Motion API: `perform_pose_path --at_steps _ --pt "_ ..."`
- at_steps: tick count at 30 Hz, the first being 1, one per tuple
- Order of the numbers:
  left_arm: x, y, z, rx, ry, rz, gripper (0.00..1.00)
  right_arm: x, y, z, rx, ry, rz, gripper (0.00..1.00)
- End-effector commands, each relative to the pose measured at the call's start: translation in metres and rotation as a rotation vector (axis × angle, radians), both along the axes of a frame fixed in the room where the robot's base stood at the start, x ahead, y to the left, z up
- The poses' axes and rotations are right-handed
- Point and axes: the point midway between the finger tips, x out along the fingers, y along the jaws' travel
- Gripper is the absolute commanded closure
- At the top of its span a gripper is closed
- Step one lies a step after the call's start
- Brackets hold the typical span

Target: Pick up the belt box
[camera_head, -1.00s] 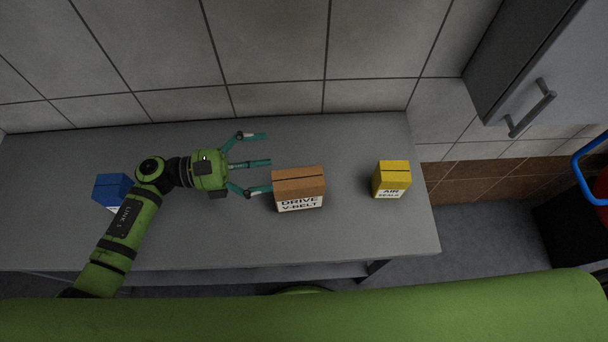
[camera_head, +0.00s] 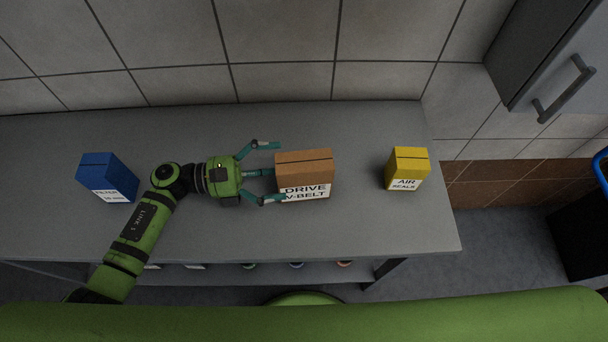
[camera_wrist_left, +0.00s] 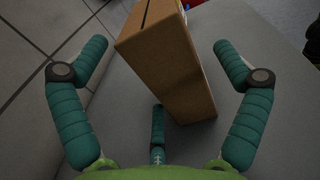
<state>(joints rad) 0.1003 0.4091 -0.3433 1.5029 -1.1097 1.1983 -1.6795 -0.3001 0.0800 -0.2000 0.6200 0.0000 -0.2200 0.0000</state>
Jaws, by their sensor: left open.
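The belt box (camera_head: 304,172) is an orange-brown carton with a white label reading DRIVE V-BELT. It stands upright on the grey table, near its middle. My left gripper (camera_head: 268,172) is open at the box's left side, with its fingers pointing right toward it. In the head view the near finger overlaps the box's lower left corner; I cannot tell if it touches. In the left wrist view the box (camera_wrist_left: 170,62) stands ahead between the spread teal fingers (camera_wrist_left: 160,75), with visible gaps to the two side fingers. My right gripper is not in view.
A yellow air seals box (camera_head: 407,168) stands to the right. A tiled wall (camera_head: 285,50) rises behind, and a grey cabinet (camera_head: 550,60) hangs at upper right.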

Motion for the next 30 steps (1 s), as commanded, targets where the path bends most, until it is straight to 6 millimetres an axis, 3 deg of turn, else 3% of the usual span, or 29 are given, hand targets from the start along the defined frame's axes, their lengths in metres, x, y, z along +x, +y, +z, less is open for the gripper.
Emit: perform_pose_path --at_steps 9,19,20,24,30 --pt "0.004 -0.048 0.004 -0.002 0.001 -0.001 0.03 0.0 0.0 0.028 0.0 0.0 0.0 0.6" --pt "0.004 -0.055 0.0 0.001 0.0 -0.001 0.03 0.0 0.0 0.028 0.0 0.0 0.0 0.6" --pt "0.004 -0.055 0.0 0.001 0.0 -0.001 0.11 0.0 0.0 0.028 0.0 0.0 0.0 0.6" --pt "0.004 -0.055 0.0 0.001 0.0 -0.001 0.67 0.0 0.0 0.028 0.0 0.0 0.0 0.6" --pt "0.005 -0.055 0.001 -0.002 -0.001 -0.001 0.69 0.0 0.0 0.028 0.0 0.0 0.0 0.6"
